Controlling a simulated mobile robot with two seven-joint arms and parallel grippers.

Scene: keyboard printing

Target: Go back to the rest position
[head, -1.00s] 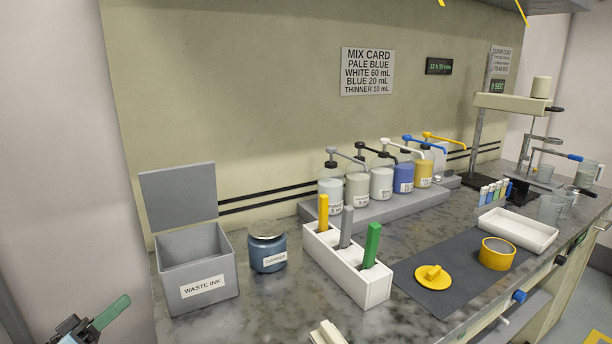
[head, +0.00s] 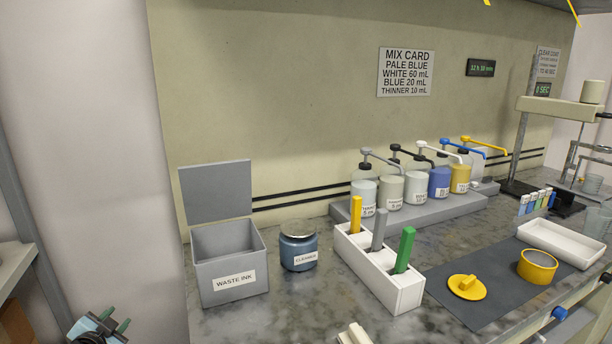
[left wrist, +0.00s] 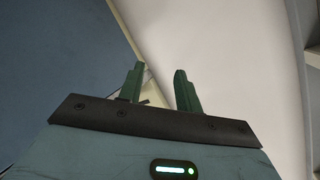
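My left gripper (head: 115,320) shows at the bottom left of the head view, left of the bench and apart from it. In the left wrist view its two green fingers (left wrist: 160,88) stand apart with nothing between them. Behind them are only pale and dark blue surfaces. My right gripper is not in view.
The bench (head: 318,290) carries a grey open waste ink box (head: 231,279), a blue cleaner jar (head: 298,250), a white spatula rack (head: 380,276) and pump bottles (head: 415,187) behind. A yellow lid (head: 466,288) and yellow cup (head: 537,267) lie on a dark mat (head: 490,312).

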